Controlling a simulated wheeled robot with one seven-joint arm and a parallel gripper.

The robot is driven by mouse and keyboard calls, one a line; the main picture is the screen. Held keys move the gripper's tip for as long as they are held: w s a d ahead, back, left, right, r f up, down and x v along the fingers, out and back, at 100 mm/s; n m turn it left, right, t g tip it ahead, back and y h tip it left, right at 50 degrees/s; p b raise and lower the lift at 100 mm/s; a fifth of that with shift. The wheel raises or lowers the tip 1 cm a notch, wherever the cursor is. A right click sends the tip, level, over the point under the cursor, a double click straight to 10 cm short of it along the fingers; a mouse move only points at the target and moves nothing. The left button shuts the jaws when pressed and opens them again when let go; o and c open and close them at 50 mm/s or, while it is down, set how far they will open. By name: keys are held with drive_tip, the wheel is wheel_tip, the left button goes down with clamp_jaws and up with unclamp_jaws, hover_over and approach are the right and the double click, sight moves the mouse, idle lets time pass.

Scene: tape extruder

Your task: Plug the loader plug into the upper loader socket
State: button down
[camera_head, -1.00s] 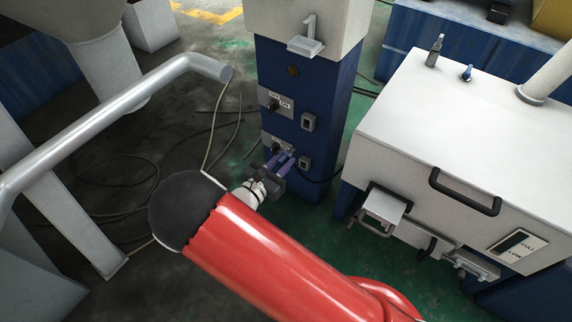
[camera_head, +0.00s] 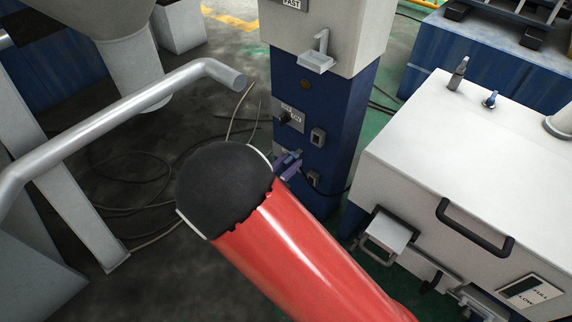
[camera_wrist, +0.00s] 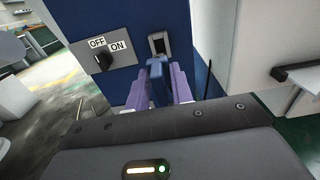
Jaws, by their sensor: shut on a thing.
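My gripper (camera_wrist: 158,88) has purple fingers, shut on the blue loader plug (camera_wrist: 158,80) in the wrist view. The plug stands just below a grey socket (camera_wrist: 158,42) in the picture; I cannot tell whether they touch or which socket this is. In the head view, my gripper (camera_head: 289,163) is mostly hidden behind my red arm, with its purple fingers close to the blue column. The upper loader socket (camera_head: 318,137) is on the column's face, above and right of the fingers. A lower socket (camera_head: 313,178) is below it, right of the fingers.
The blue column (camera_head: 340,110) carries a switch plate (camera_head: 292,117) left of the upper socket. An OFF/ON plate (camera_wrist: 105,52) with a black knob is at left in the wrist view. A white box (camera_head: 470,140) with handles stands at right. A grey pipe (camera_head: 130,110) crosses at left.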

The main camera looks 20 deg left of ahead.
sight(300, 153)
drive_tip(key=shift+x, duration=2.55)
drive_tip(key=shift+p+x, duration=0.3)
drive_tip(key=shift+x, duration=1.2)
drive_tip(key=c, duration=1.1)
unclamp_jaws()
drive_tip(key=shift+c, duration=0.2)
drive_tip(key=shift+p+v, duration=0.5)
drive_tip(key=shift+v, duration=2.5)
